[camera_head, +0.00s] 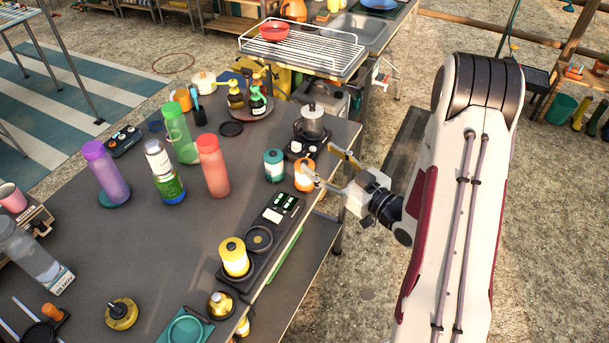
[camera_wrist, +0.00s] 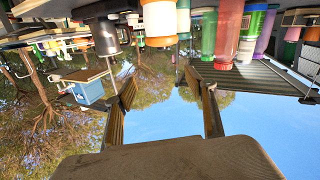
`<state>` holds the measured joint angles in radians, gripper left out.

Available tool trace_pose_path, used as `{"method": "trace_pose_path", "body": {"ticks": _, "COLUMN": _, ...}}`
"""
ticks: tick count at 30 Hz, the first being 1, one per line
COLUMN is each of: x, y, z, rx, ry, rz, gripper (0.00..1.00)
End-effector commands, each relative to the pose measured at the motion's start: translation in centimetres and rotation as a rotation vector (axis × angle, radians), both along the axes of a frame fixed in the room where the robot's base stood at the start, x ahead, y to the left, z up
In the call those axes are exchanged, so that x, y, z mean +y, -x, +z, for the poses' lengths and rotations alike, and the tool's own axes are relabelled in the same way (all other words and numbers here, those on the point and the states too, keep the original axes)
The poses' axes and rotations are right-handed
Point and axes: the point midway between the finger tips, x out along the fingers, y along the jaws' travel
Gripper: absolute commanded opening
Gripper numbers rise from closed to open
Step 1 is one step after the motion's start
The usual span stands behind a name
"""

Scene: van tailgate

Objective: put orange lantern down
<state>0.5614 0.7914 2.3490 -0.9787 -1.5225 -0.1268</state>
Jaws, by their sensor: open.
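The orange lantern (camera_head: 304,182) stands upright on the dark table near its right edge, beside a teal lantern (camera_head: 273,166). Nothing shows between the fingers there. I cannot tell whether a fingertip touches the lantern.
A moka pot (camera_head: 313,122) on a small stove stands just behind. Purple, green and red bottles (camera_head: 212,166) stand left. A yellow lantern (camera_head: 233,257) sits on a black tray near the front right edge. Bare tabletop (camera_head: 225,210) lies between the bottles and this tray.

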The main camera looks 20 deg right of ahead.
Motion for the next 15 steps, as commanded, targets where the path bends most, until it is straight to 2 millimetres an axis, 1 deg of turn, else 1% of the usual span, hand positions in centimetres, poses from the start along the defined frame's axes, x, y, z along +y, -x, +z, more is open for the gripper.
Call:
{"method": "trace_pose_path", "body": {"ticks": 1, "x": 0.0, "y": 0.0, "z": 0.5, "rx": 0.016, "ry": 0.008, "rz": -0.001, "gripper": 0.55}}
{"method": "trace_pose_path", "body": {"ticks": 5, "x": 0.1, "y": 0.3, "z": 0.6, "rx": 0.083, "ry": 0.019, "rz": -0.010, "gripper": 0.55}}
{"method": "trace_pose_path", "body": {"ticks": 8, "x": -0.1, "y": 0.7, "z": -0.2, "rx": 0.148, "ry": 0.017, "rz": -0.020, "gripper": 0.55}}
{"method": "trace_pose_path", "body": {"ticks": 12, "x": -0.2, "y": 1.3, "z": -1.9, "rx": 0.229, "ry": 0.003, "rz": -0.035, "gripper": 0.55}}
{"method": "trace_pose_path", "body": {"ticks": 15, "x": -0.3, "y": 1.5, "z": -2.7, "rx": 0.267, "ry": -0.007, "rz": -0.043, "gripper": 0.55}}
